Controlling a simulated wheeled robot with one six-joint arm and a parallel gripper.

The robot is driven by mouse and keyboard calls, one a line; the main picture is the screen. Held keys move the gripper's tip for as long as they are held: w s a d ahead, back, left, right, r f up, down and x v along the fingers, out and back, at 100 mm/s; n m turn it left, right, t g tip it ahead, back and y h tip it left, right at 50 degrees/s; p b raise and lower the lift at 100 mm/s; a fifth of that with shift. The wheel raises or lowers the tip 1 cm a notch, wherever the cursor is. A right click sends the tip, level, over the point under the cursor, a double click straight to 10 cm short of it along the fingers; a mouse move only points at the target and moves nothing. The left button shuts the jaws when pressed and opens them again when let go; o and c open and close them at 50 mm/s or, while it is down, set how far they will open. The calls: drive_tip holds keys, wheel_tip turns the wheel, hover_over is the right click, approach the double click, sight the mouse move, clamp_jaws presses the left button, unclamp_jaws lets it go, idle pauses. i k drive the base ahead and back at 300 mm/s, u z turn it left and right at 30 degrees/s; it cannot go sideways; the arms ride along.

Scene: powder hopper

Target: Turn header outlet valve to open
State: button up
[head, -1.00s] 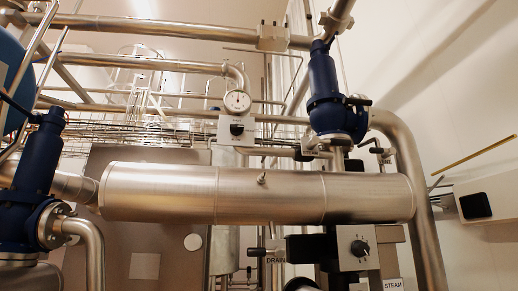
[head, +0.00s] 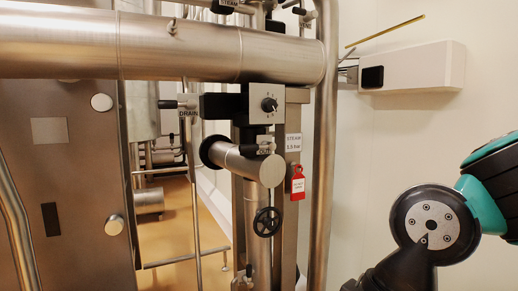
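The header, a large brushed-steel horizontal pipe (head: 170,48), crosses the top left in the head view. Below its right end is a grey box with a round black knob (head: 268,104). Under that box, a small black-handled valve (head: 252,149) carries a label too small to read surely. A black handwheel (head: 267,222) sits lower on the vertical pipe. I cannot tell which of these is the outlet valve, nor its position. My arm shows at the lower right, well apart from the valves. My gripper is out of view.
A black-handled valve marked DRAIN (head: 178,103) is left of the knob box. A red tag (head: 298,184) hangs beside the vertical pipe. A white wall box (head: 415,68) with a brass-coloured rod (head: 388,30) is at upper right. Open space lies between the pipes and my arm.

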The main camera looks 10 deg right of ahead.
sight(267, 145)
drive_tip(key=u, duration=0.1)
drive_tip(key=k, duration=0.45)
drive_tip(key=z, duration=0.8)
drive_tip(key=i, duration=1.15)
drive_tip(key=u, duration=0.65)
